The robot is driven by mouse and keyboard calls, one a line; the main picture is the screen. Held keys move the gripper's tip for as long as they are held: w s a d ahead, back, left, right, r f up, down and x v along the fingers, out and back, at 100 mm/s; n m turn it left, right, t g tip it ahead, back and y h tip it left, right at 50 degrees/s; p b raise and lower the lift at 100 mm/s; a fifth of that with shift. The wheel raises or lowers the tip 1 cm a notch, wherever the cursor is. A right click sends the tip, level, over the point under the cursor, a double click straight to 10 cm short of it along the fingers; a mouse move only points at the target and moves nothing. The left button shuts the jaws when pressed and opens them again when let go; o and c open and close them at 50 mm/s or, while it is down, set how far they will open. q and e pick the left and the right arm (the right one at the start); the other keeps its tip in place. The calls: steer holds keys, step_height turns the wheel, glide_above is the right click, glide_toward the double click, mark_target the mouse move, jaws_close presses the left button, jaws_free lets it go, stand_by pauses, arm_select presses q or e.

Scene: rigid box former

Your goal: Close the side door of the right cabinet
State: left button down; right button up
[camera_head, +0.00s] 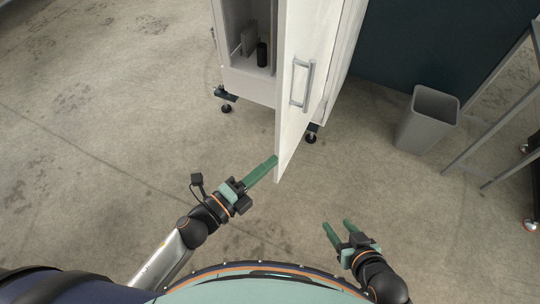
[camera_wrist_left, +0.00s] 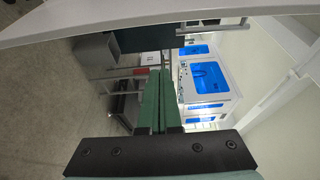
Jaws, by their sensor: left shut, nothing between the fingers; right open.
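The white cabinet (camera_head: 248,84) stands at the top middle of the head view. Its door (camera_head: 310,60) is swung open towards me and carries a grey bar handle (camera_head: 302,83). My left gripper (camera_head: 275,160) is shut and empty, with its green fingertips at the lower corner of the door's free edge. I cannot tell whether they touch it. In the left wrist view the closed fingers (camera_wrist_left: 158,100) point at a pale panel edge (camera_wrist_left: 150,22) that crosses the top, likely the door. My right gripper (camera_head: 337,226) is open and empty over the floor, to the right of the door.
Inside the cabinet is a dark cylinder (camera_head: 262,53). The cabinet stands on casters (camera_head: 227,108). A grey bin (camera_head: 428,120) and a metal frame (camera_head: 490,105) stand at the right. The concrete floor (camera_head: 100,110) at the left is clear.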

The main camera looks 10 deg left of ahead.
mark_target(280, 134)
arm_select(q)
steer(key=x, duration=1)
steer(key=a, duration=0.2)
steer(key=w+a, duration=0.1)
steer(key=a, duration=0.1)
steer(key=shift+w+a, duration=0.1)
steer(key=shift+w, duration=0.05)
steer(key=shift+a, duration=0.1)
